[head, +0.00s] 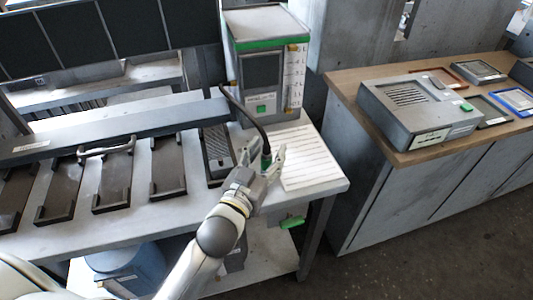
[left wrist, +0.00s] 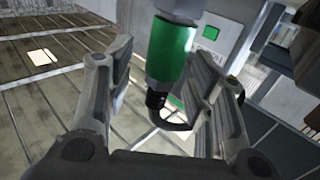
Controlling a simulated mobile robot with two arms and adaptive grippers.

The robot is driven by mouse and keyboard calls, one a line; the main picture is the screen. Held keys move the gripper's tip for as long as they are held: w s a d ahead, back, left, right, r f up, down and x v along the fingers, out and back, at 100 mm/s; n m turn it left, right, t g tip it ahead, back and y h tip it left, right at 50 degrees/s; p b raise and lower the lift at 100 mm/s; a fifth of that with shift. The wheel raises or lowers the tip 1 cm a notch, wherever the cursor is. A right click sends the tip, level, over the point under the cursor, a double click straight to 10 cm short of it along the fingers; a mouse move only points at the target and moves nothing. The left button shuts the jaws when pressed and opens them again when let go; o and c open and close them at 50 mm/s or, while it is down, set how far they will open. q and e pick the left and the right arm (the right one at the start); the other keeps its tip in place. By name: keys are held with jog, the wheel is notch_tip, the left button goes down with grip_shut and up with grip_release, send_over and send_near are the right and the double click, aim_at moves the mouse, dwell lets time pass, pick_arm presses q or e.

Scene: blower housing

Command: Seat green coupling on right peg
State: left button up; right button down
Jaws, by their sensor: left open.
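The green coupling (head: 266,161) hangs on the end of a black cable (head: 249,111) near the front of the workbench. In the left wrist view the coupling (left wrist: 171,50) is a green cylinder with a grey part at its upper end and a black ribbed neck and cable at its lower end. My left gripper (head: 272,160) is open around it, with one finger on each side in the left wrist view (left wrist: 162,62). A gap shows between the left finger and the coupling; contact on the right is unclear. I cannot make out the right peg. My right gripper is not in view.
A grey instrument with a green band (head: 267,65) stands behind the gripper. A white slatted panel (head: 305,160) lies to its right, and dark trays (head: 112,183) line the bench to the left. A wooden-topped counter (head: 400,148) holds a grey box (head: 418,113).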

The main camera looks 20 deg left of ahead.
pick_arm(q)
jog(key=shift+s+a+f, duration=0.1)
jog(key=shift+s+f, duration=0.05)
jog(key=shift+f, duration=0.55)
jog(key=shift+s, duration=0.25)
jog(key=s+a+r, duration=0.1)
jog(key=s, duration=1)
jog(key=shift+s+a, duration=0.1)
jog(key=shift+s, duration=0.05)
